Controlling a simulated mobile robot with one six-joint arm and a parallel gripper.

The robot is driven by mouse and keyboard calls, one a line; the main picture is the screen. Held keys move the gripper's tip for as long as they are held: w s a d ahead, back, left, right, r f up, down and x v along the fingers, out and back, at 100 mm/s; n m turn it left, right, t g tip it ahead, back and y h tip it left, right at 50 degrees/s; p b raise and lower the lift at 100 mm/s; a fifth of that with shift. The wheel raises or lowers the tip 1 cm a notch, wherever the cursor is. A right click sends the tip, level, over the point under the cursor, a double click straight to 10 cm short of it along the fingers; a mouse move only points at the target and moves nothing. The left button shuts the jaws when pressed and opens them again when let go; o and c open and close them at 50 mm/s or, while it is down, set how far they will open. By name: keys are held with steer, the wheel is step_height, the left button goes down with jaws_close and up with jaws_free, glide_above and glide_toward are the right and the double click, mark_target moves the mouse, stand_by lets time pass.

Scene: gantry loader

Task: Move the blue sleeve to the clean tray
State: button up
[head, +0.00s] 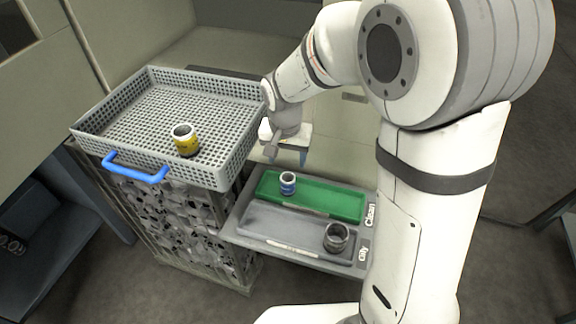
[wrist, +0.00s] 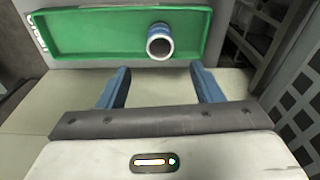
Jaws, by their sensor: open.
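The blue sleeve (head: 287,183) is a small blue and white ring-shaped part. It stands upright in the green tray (head: 335,202), labelled Clean, toward that tray's left end. In the wrist view the sleeve (wrist: 160,41) shows its open bore and sits in the green tray (wrist: 95,50), beyond my fingertips. My gripper (head: 288,156) is above and behind the green tray in the head view. In the wrist view its two blue fingers (wrist: 160,76) are spread wide with nothing between them, apart from the sleeve.
A grey tray (head: 275,225), labelled Oily, lies in front of the green one and holds a dark ring (head: 336,237). A perforated grey basket (head: 150,112) with a blue handle (head: 135,167) stands at the left and holds a yellow sleeve (head: 186,142). The green tray's right part is empty.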

steer(key=s+d+r+n, duration=0.1)
steer(key=s+d+r, duration=0.3)
steer(key=s, duration=0.5)
steer(key=s+d+r+n+t, duration=0.1)
steer(key=s+d+r+n, duration=0.1)
steer(key=s+d+r, duration=0.3)
steer(key=s+d, duration=0.3)
steer(key=d, duration=0.1)
steer(key=shift+s+d, duration=0.3)
steer(key=shift+s, duration=0.1)
